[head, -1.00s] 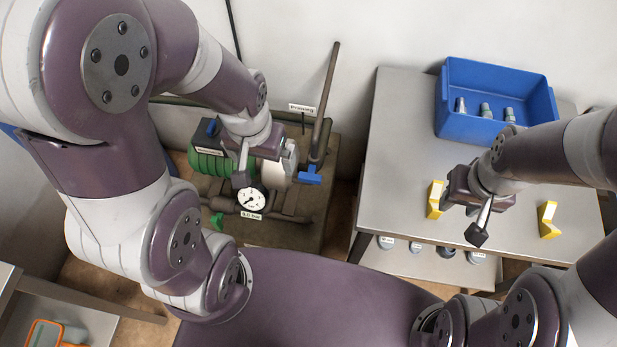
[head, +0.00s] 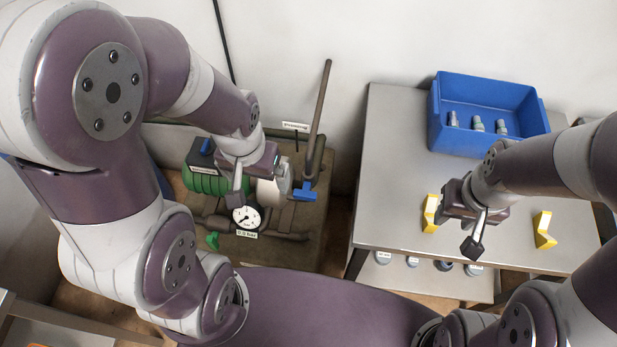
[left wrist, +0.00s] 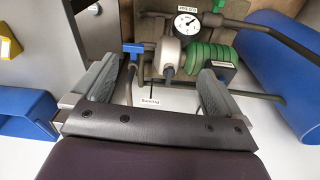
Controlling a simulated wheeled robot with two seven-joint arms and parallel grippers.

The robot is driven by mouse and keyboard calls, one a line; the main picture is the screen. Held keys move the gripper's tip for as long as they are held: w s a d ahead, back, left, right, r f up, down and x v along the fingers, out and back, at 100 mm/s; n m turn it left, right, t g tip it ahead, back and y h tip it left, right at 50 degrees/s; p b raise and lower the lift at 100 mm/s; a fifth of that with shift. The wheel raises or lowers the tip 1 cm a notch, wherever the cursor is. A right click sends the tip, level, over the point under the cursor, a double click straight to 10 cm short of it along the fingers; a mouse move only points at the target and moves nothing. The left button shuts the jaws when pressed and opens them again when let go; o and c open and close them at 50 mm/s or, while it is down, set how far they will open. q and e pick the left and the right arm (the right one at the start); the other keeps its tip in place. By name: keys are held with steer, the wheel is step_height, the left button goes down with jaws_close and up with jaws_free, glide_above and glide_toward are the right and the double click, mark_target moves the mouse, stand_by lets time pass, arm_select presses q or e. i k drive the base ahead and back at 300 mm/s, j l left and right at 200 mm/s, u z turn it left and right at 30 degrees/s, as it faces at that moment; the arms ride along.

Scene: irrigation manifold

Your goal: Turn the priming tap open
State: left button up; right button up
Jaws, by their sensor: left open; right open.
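The priming tap has a blue handle (head: 305,191) on the pipework beside a tall brown pipe, under a white label (head: 295,126). The blue handle also shows in the left wrist view (left wrist: 132,49), beyond the left-hand finger's tip and off the centre of the jaws. My left gripper (head: 257,184) is open and empty over the pump, left of the tap and apart from it. Its two fingers (left wrist: 158,76) are wide apart in the left wrist view. My right gripper (head: 478,228) is open and empty over the steel table's front part.
A pressure gauge (head: 245,218) and green pump body (head: 203,182) sit close to my left gripper. The tall pipe (head: 320,115) rises right of it. The steel table (head: 385,165) carries a blue bin (head: 455,138) with several fittings and two yellow brackets (head: 544,231).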

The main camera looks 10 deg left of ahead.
mark_target(306, 194)
steer(key=k+l+u, duration=0.2)
steer(key=u, duration=0.15)
steer(key=k+l+u, duration=0.15)
steer(key=u, duration=0.2)
steer(key=k, duration=0.1)
